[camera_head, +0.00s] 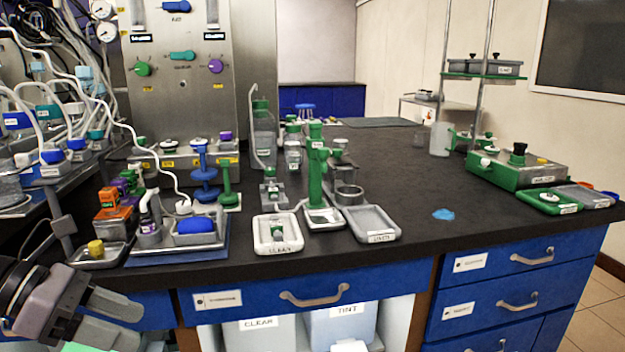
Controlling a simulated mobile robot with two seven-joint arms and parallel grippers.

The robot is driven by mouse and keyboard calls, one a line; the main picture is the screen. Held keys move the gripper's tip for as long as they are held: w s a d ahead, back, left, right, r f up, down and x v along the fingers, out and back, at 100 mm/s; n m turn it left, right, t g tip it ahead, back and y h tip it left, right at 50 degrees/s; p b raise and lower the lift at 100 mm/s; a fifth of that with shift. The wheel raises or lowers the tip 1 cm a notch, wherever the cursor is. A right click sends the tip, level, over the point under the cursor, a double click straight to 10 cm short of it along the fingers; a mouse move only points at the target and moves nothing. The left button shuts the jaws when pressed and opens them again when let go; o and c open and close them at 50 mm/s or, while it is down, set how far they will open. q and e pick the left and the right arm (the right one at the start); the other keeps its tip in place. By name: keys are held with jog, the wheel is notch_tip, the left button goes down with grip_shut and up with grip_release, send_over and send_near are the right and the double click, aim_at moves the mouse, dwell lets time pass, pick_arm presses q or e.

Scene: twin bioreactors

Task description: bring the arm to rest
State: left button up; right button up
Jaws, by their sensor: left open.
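My left gripper (118,318) is at the lower left of the head view, in front of the bench's front edge and below the bench top. Its two grey fingers are apart and nothing shows between them. The rest of my left arm is mostly cut off by the picture's left edge. My right gripper is not in view.
The black bench top (450,200) holds two light trays, one labelled CLEAR (262,246), a green stand (316,185), and a blue-based rack (175,252) near its front left. A blue patch (443,214) lies on the otherwise clear right middle. Blue drawers (500,285) are below.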

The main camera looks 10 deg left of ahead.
pick_arm(q)
notch_tip(320, 180, down, 18)
jog(key=a+n+t+y, duration=0.15)
jog(key=n+t, duration=0.45)
jog(key=n, duration=0.9)
jog(key=a+n+t+y, duration=0.1)
jog(key=n+t+y, duration=0.3)
jog(key=n, duration=1)
jog(key=s+d+f+n+g+y, duration=0.1)
jog(key=s+d+f+n+g, duration=0.3)
jog(key=s+d+f+n, duration=0.85)
notch_tip(320, 180, up, 14)
jog(key=w+a+n+p, duration=0.1)
jog(key=n+p, duration=0.2)
jog(key=p, duration=1.4)
jog(key=shift+w+f+y, duration=0.2)
jog(key=shift+w+y, duration=0.2)
jog(key=shift+y, duration=0.05)
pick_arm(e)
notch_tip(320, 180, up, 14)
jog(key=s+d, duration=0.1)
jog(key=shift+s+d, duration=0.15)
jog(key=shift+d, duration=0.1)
pick_arm(q)
jog(key=shift+a, duration=0.1)
jog(key=shift+c, duration=0.4)
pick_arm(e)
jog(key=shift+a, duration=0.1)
